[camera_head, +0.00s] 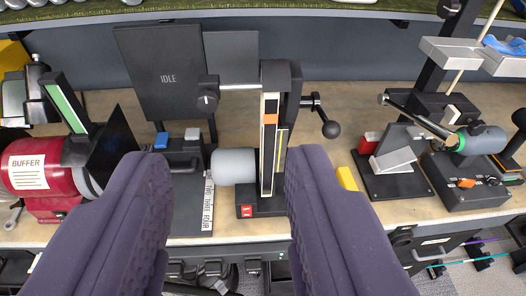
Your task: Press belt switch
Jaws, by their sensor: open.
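My gripper (224,158) is open, its two dark purple padded fingers spread wide and nothing held between them. Between the fingertips stands an upright belt machine (269,150) with a pale belt strip, an orange mark and a light grey motor drum (233,167) on its left. A small red switch (247,211) with white marks sits low on the front of its black base, between the fingers. The fingers look apart from the switch. I cannot tell its on or off position.
A dark panel reading IDLE (171,79) stands behind, with blue (161,140) and grey buttons below it. A red BUFFER machine (40,172) is at the left. A black holder (391,163) and grey-motored machine (477,143) stand right. The bench edge (228,239) runs in front.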

